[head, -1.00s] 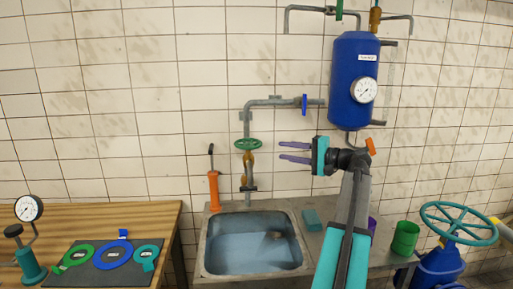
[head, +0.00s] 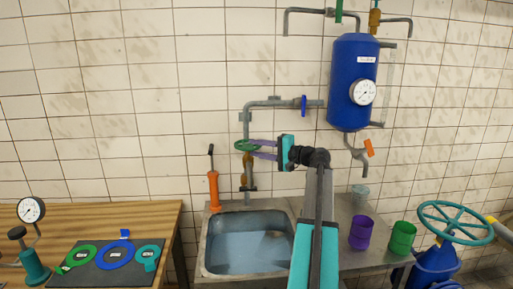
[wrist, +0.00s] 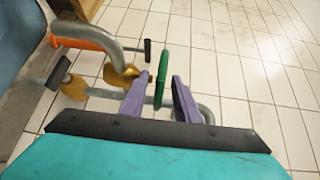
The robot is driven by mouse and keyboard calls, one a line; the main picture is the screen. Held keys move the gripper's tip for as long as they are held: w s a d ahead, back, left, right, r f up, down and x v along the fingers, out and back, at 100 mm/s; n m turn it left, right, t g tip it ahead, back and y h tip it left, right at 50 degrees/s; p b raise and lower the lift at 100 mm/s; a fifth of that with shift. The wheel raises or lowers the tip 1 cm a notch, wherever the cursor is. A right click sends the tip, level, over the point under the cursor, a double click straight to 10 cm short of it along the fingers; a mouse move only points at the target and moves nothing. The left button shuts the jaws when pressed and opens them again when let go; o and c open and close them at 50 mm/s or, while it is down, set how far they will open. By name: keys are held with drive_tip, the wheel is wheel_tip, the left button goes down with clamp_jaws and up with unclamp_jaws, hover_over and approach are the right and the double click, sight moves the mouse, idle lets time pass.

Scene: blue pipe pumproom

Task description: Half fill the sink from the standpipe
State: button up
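The sink (head: 205,250) is a grey metal basin with bluish water (head: 240,250) standing in it, its surface below the rim. The standpipe (head: 247,125) runs down the wall behind it, with a green handwheel (head: 239,146) above brass fittings (head: 247,166). My gripper (head: 251,148) has two purple fingers reaching left to the handwheel. In the wrist view the green handwheel (wrist: 162,72) shows edge-on between the fingers, with visible gaps on both sides. My gripper (wrist: 158,84) is open around it. Whether water is running cannot be told.
A blue valve handle (head: 304,105) is on the pipe, and a blue tank (head: 350,80) with a gauge hangs at right. An orange hand pump (head: 213,188) stands left of the standpipe.

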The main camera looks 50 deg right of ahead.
drive_tip(key=shift+w, duration=0.2)
clamp_jaws()
drive_tip(key=shift+d, duration=0.1)
drive_tip(key=shift+w+d+n+y+b, duration=0.15)
drive_tip(key=shift+n+y+b, duration=0.35)
drive_tip(key=shift+y, duration=0.3)
drive_tip(key=shift+g, duration=0.3)
drive_tip(key=shift+d+n+g+y+b, duration=0.35)
drive_tip(key=shift+n+g+y, duration=0.2)
drive_tip(key=shift+n+y, duration=0.45)
drive_tip(key=shift+d+n+g+y+b, duration=0.25)
drive_tip(key=shift+n+g+y, duration=0.4)
drive_tip(key=shift+y, duration=0.55)
